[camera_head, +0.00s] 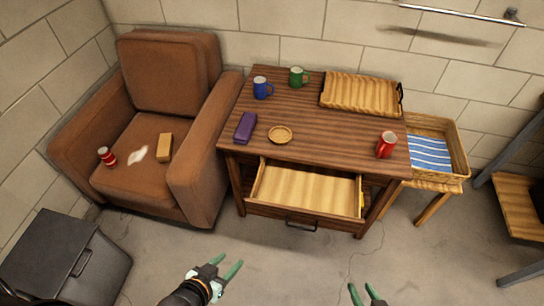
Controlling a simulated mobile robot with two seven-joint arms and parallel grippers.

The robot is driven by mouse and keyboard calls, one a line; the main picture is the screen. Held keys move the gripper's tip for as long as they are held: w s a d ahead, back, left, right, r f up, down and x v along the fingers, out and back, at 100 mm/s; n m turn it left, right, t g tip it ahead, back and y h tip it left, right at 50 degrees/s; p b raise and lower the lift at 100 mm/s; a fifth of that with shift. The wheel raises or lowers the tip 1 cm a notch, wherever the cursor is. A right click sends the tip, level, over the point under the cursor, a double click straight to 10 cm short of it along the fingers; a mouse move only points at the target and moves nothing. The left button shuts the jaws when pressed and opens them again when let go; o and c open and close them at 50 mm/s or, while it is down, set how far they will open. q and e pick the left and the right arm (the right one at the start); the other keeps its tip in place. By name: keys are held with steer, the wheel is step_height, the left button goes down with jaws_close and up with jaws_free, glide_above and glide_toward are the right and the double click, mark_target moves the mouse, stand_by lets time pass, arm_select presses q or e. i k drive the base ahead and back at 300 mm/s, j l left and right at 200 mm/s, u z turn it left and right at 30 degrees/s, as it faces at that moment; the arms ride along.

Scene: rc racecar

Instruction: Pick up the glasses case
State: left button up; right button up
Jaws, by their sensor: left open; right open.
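A purple elongated case (245,127), which looks like the glasses case, lies near the left front corner of the brown wooden table (330,132). Nothing covers it. My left gripper (228,263) is open and empty, low in front of the table and well apart from the case. My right gripper (363,291) is open at the bottom edge, also apart from everything; only its fingers show.
The table bears blue (262,88), green (298,77) and red (386,145) mugs, a small round dish (280,134) and a wooden tray (361,93). Its empty drawer (305,188) is pulled out. An armchair (165,62) stands left, a basket (458,150) right.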

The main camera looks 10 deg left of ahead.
mark_target(243, 135)
steer(key=i+j+u, duration=0.1)
steer(key=j, duration=0.25)
steer(key=i+j+u, duration=0.1)
steer(key=i+j, duration=0.2)
steer(key=i+j+u, duration=0.1)
steer(key=j, duration=0.3)
steer(key=i, duration=0.1)
